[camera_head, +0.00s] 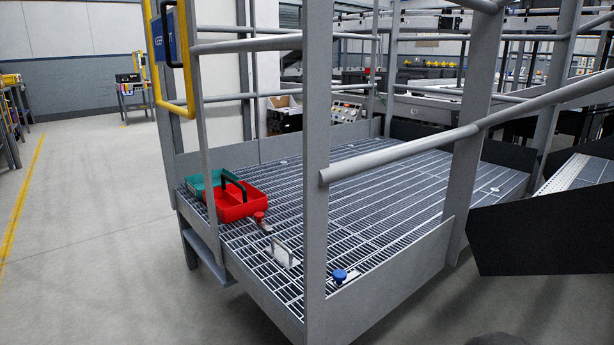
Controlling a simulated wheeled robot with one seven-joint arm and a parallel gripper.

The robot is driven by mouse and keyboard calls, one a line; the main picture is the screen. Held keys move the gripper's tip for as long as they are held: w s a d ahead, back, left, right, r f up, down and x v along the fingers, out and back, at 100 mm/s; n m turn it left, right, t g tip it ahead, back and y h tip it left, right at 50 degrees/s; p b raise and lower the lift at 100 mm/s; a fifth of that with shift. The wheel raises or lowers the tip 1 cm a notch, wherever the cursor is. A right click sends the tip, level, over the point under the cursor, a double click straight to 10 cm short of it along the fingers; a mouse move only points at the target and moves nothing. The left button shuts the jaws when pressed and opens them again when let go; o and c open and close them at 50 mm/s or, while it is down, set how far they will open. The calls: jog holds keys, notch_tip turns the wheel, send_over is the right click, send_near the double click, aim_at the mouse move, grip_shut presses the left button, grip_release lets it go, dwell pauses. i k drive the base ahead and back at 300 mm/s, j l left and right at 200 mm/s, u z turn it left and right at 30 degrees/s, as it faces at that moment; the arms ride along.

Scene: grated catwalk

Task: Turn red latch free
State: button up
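A small latch with a red knob (260,216) sits on the grated catwalk floor (390,180), at the right front corner of a red open tray. A short grey metal piece runs from it toward an upright pale plate (284,256). A second latch with a blue knob (340,275) lies nearer the front edge, right of a grey post. At this distance I cannot tell how the red latch is engaged. My gripper is not in view.
The red tray (236,204) with a black handle overlaps a green tray (203,183). Grey posts, a sloping handrail (400,150) and a low kick plate (390,270) border the platform. A yellow-framed gate (158,60) stands left. Open floor (95,230) lies left.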

aim_at(258, 216)
jog(key=i+j, duration=0.1)
jog(key=j, duration=0.55)
jog(key=i+j+z, duration=0.15)
jog(key=j, duration=1.15)
jog(key=i+j+z, duration=0.3)
jog(key=i+j, duration=0.6)
jog(key=i, duration=0.5)
